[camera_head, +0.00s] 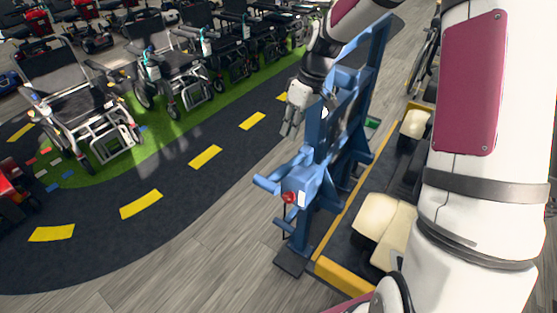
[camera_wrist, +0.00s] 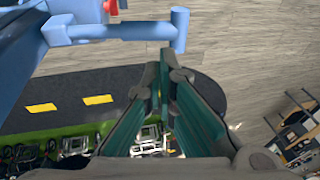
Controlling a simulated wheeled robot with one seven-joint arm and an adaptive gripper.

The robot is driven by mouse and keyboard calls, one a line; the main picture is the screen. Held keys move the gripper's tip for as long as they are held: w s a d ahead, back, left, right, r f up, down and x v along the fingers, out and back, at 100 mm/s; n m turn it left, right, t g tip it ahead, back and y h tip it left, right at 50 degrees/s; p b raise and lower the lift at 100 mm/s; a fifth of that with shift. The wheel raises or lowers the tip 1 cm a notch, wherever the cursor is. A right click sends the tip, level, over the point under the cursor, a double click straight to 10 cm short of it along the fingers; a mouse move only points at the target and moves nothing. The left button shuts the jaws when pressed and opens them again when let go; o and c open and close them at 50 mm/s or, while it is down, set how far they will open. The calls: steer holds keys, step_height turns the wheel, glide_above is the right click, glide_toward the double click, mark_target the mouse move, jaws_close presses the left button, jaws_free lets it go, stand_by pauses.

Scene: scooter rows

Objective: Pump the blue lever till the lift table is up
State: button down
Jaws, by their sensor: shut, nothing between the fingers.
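The blue lever (camera_head: 267,184) sticks out to the left from a blue frame (camera_head: 305,225) and ends in a crossbar handle. In the wrist view the lever (camera_wrist: 115,31) runs across the top, with its handle (camera_wrist: 180,30) beyond my fingertips. My gripper (camera_head: 290,131) is shut and empty, pointing down above the lever and apart from it. The fingers also show in the wrist view (camera_wrist: 163,70), below the handle in the picture. A red knob (camera_head: 288,197) sits beside the lever's base. I cannot tell which part of the blue structure is the lift table.
Several wheelchairs (camera_head: 85,110) stand on the green strip to the left. A dark track with yellow dashes (camera_head: 140,204) curves past them. A yellow-edged platform with cream parts (camera_head: 383,218) lies right of the blue frame. The wooden floor left of the lever is clear.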

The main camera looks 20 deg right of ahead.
mark_target(274, 174)
steer(key=p+x, duration=0.1)
steer(key=x, duration=1.3)
steer(key=shift+p, duration=0.4)
